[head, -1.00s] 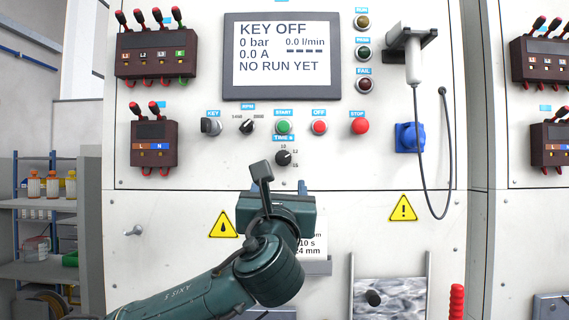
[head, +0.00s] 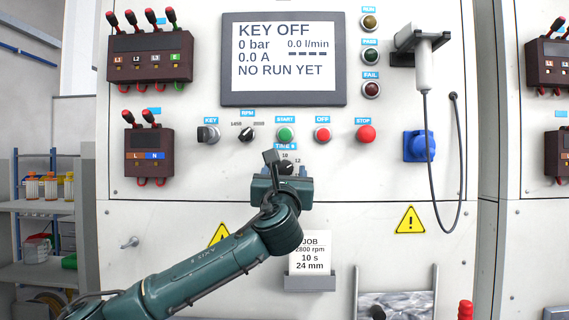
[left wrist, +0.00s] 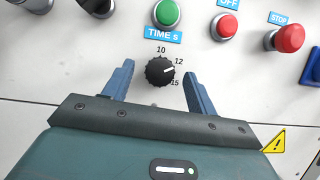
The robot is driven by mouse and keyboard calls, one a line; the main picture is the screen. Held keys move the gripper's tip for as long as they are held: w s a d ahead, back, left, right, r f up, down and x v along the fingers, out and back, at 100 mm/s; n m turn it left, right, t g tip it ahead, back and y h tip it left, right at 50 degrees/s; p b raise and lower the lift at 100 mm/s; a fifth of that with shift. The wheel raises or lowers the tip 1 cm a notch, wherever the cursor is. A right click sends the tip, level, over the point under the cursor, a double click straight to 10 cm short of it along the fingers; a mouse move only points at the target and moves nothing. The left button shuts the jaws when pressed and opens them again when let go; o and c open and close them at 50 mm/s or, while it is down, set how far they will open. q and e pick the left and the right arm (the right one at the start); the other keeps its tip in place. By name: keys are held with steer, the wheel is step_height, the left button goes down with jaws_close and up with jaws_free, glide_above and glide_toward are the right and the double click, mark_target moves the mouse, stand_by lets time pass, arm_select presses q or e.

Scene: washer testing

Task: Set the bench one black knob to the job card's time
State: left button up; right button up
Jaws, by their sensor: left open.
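The black knob (left wrist: 160,70) sits under the TIME s label, with 10, 12 and 15 printed around it. Its pale mark seems to point to the right, near 12. In the head view the knob (head: 287,167) is partly hidden by my gripper. My left gripper (left wrist: 157,70) is open, with one blue finger on each side of the knob and gaps between. It also shows in the head view (head: 291,175), just below the knob. The job card (head: 310,250) reads 2800 rpm, 10 s, 24 mm. My right gripper is out of view.
Above the knob are the green START button (head: 285,134), red OFF button (head: 322,134), red STOP button (head: 366,133), key switch (head: 208,134) and RPM knob (head: 247,134). The display (head: 284,60) reads KEY OFF, NO RUN YET. A cable hangs at right.

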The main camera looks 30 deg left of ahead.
arm_select(q)
steer(key=shift+x, duration=0.8)
steer(key=shift+c, duration=0.4)
steer(key=shift+f, duration=0.1)
steer(key=c, duration=0.9)
